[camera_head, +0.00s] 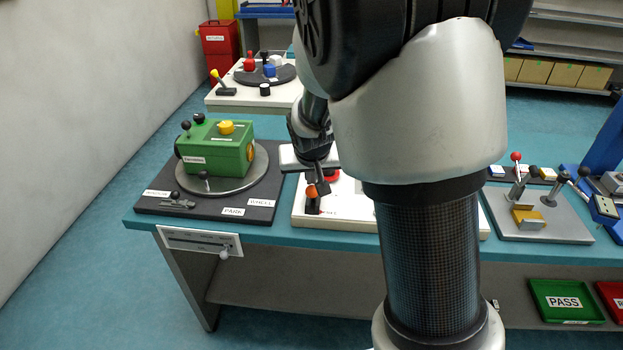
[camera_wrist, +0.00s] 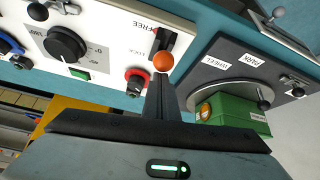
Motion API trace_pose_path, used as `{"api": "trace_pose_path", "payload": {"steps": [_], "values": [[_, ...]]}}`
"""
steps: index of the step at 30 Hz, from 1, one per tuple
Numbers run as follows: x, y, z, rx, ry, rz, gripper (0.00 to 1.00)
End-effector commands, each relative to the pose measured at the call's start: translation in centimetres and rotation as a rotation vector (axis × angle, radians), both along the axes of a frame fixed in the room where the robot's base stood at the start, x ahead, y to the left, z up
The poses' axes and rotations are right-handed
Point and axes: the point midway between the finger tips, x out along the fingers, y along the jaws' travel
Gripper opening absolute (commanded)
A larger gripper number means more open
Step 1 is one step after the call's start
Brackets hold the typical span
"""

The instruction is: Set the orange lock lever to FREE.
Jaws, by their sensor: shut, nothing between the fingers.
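The orange lock lever has an orange ball knob (camera_wrist: 163,62) above a black slotted base on a white panel; the knob also shows in the head view (camera_head: 311,191). In the head view my gripper (camera_head: 321,187) is just above and beside the knob, and my arm hides much of the panel.
A red button (camera_wrist: 138,78) and a black dial (camera_wrist: 66,43) share the white panel (camera_wrist: 110,30). A green box (camera_head: 215,147) stands on a round plate on the dark board to the left. A lever fixture (camera_head: 540,215) is on the right.

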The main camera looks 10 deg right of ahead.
Motion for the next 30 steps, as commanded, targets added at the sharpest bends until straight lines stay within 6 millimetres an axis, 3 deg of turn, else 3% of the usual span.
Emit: {"api": "trace_pose_path", "payload": {"steps": [6,22,30], "values": [[-0.8,0.2,-1.0,-0.001,0.025,0.001,0.00],[-0.9,0.6,-1.2,0.000,0.030,0.007,0.00],[-0.2,0.6,-0.1,0.002,0.021,0.007,0.00]]}}
